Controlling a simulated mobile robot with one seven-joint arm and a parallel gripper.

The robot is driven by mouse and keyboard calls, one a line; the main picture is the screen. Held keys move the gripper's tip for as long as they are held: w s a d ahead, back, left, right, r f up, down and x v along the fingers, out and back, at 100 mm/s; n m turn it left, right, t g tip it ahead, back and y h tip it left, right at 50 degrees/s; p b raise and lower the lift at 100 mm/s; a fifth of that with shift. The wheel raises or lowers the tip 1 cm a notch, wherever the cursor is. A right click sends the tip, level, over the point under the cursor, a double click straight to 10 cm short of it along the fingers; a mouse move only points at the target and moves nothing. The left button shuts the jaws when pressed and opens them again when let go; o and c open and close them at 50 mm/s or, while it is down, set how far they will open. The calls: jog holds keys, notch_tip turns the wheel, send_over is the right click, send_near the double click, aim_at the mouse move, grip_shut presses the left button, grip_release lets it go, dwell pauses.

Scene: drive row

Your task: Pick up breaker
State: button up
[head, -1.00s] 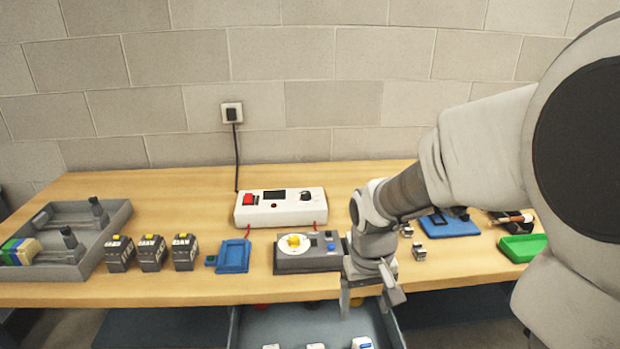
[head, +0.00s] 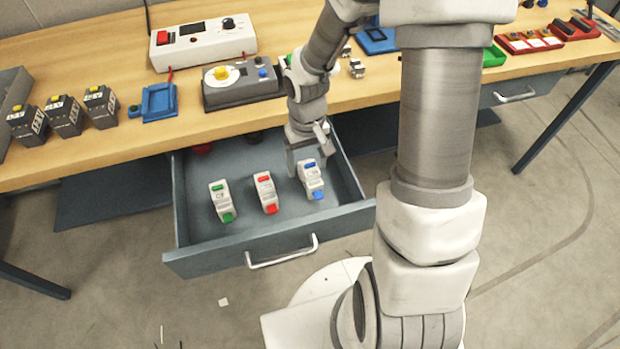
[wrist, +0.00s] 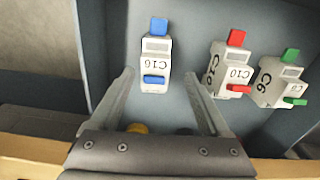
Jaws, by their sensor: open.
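Three white breakers lie in the open drawer (head: 270,228). In the head view, one has green ends (head: 220,200), one red ends (head: 265,192) and one blue ends (head: 311,178). In the wrist view the blue one (wrist: 154,65), marked C16, lies ahead between the lines of my fingers. The red one (wrist: 230,72), marked C10, and the green one (wrist: 280,86), marked C6, lie to its right. My gripper (head: 307,150) is over the back right of the drawer, near the blue breaker. Its fingers (wrist: 163,80) are apart with nothing held between them.
The bench top (head: 60,160) overhangs the drawer's back. On it stand a white power unit (head: 203,42), a grey dial box (head: 240,84), a blue tray (head: 159,101) and several dark blocks (head: 63,116). Round things, partly hidden, lie at the drawer's back.

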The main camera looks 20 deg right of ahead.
jog(key=f, duration=0.2)
jog(key=f+b, duration=0.1)
jog(key=f, duration=0.1)
jog(key=f+b, duration=0.1)
jog(key=f, duration=0.1)
jog(key=shift+d, duration=0.3)
jog(key=shift+r, duration=0.1)
grip_shut()
